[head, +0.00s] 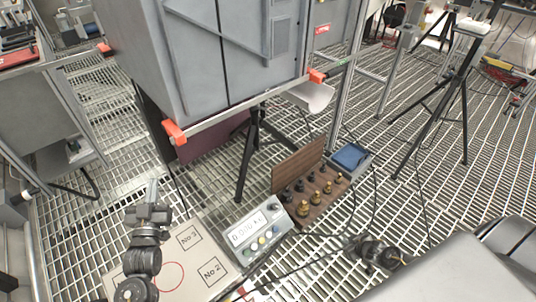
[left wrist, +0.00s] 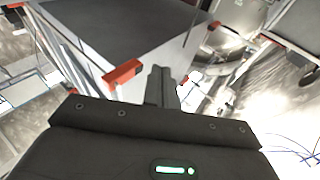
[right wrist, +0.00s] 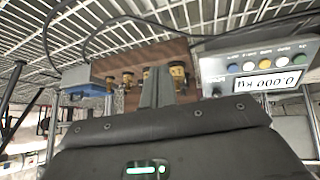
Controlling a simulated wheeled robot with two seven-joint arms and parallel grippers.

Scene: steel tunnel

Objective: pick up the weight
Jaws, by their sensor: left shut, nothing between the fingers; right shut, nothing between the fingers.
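Several brass and dark weights (head: 312,191) stand in rows in an open wooden case (head: 325,211) on the grating floor. Some brass weights (right wrist: 178,73) also show in the right wrist view, partly hidden behind the fingers. My right gripper (head: 351,241) is shut and empty, to the right of the case and apart from it. In the right wrist view its fingers (right wrist: 163,82) point toward the weights. My left gripper (head: 152,186) is shut and empty, above the left side of a marked board. Its fingers (left wrist: 161,82) also show shut in the left wrist view. Which weight is meant, I cannot tell.
A scale (head: 258,234) reading 0.000 kg stands left of the case. A grey cabinet (head: 225,50) and tripod legs stand behind; cables cross the floor.

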